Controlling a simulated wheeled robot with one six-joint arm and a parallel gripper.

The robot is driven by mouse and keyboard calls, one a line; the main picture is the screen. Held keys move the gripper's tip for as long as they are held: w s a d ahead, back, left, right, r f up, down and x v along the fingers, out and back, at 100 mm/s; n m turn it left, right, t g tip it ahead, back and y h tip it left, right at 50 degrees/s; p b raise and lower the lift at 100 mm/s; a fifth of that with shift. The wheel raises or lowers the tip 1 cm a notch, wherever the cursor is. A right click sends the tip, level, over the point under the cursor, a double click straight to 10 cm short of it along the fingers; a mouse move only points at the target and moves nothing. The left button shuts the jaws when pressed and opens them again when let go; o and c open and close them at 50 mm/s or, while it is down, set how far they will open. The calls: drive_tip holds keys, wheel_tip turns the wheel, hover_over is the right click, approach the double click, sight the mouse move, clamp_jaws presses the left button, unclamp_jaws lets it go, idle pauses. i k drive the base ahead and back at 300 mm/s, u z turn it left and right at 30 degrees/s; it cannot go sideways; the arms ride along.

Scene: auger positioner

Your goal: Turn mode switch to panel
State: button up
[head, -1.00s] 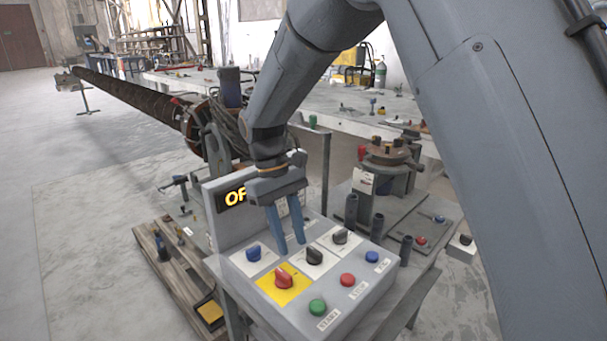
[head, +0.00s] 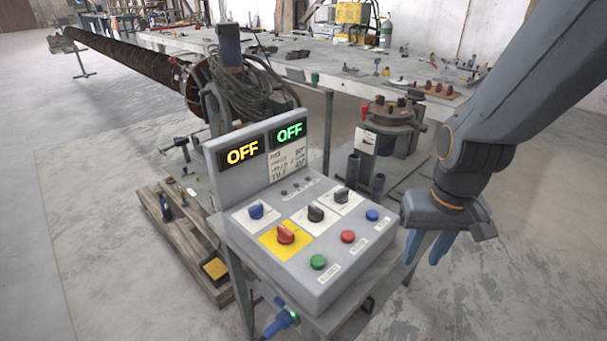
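The control box (head: 337,281) stands on a stand, with a sloped top and an upright back panel. Its top carries a blue knob (head: 256,211), a red knob (head: 286,234) on a yellow plate, and two black knobs (head: 316,213) (head: 342,195) on white plates. The labels are too small to read, so I cannot tell which knob is the mode switch. The yellow display (head: 242,152) and green display (head: 290,131) both read OFF. My gripper (head: 423,262) hangs right of the box, apart from it, blue fingers pointing down, open and empty.
Green (head: 318,262), red (head: 348,237) and blue (head: 372,215) buttons sit along the box's near right side. A wooden pallet (head: 180,240) lies at left. A long auger (head: 125,69) and a workbench (head: 330,76) stand behind. The floor at right is clear.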

sight(255, 212)
drive_tip(key=k, duration=0.5)
drive_tip(key=z, duration=2.35)
drive_tip(key=k, duration=1.3)
drive_tip(key=u, duration=2.15)
drive_tip(key=i, duration=1)
drive_tip(key=z, duration=0.05)
